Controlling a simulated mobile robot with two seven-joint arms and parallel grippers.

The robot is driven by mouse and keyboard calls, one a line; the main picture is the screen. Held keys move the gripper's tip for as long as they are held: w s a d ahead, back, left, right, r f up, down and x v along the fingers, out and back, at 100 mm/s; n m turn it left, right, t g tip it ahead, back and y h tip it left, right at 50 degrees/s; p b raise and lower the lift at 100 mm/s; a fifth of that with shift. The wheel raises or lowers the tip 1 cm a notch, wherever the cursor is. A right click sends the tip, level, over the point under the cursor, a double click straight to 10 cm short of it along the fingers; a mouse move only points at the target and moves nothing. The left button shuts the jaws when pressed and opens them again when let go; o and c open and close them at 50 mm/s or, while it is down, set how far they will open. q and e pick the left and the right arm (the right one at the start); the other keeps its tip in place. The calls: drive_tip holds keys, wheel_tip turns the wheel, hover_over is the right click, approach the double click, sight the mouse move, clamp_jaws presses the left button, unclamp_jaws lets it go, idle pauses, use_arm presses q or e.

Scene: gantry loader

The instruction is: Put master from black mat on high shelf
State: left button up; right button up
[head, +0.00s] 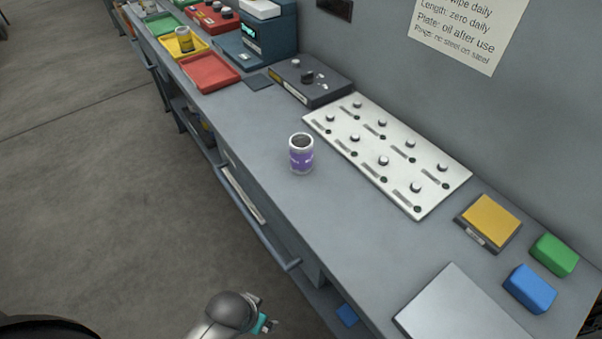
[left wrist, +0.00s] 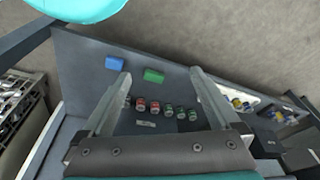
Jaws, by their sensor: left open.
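My left gripper (left wrist: 160,73) is open and empty in the left wrist view, its two fingers spread above a dark surface with a blue block (left wrist: 115,63), a green block (left wrist: 153,76) and a row of several small cylinders (left wrist: 167,110). In the head view, part of my left arm shows at the bottom, apart from the bench. A small dark mat (head: 258,82) lies bare on the bench in front of the teal-grey machine. A purple-banded cylinder (head: 301,155) stands upright on the bench. I cannot tell which object is the master. No high shelf is clearly identifiable. My right gripper is not in view.
The long grey bench (head: 262,180) runs along the wall. A white panel with knobs (head: 385,150), a dark control box (head: 309,82), a red tray (head: 209,72), a yellow pad (head: 490,221), a green block (head: 554,254) and a blue block (head: 530,288) occupy it. The floor at left is clear.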

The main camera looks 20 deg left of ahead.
use_arm(q)
wheel_tip(320, 180, up, 19)
drive_tip(key=w+a+m+t+y+p, duration=0.1)
drive_tip(key=w+t, duration=0.1)
drive_tip(key=w+a+m+t+y, duration=0.2)
drive_tip(key=w+a+m+y, duration=0.2)
drive_tip(key=m, duration=0.1)
drive_tip(key=m+t, duration=1.1)
drive_tip(key=m, duration=1.3)
approach(301, 134)
drive_tip(key=v, duration=0.4)
drive_tip(key=shift+s+a+r, duration=0.1)
drive_tip(key=shift+w+m, duration=0.25)
drive_tip(key=shift+m, duration=0.05)
drive_tip(key=x, duration=0.9)
drive_tip(key=shift+w+a, duration=0.1)
drive_tip(key=shift+w, duration=0.1)
drive_tip(key=shift+b+x, duration=0.35)
drive_tip(key=shift+x, duration=2.3)
clamp_jaws()
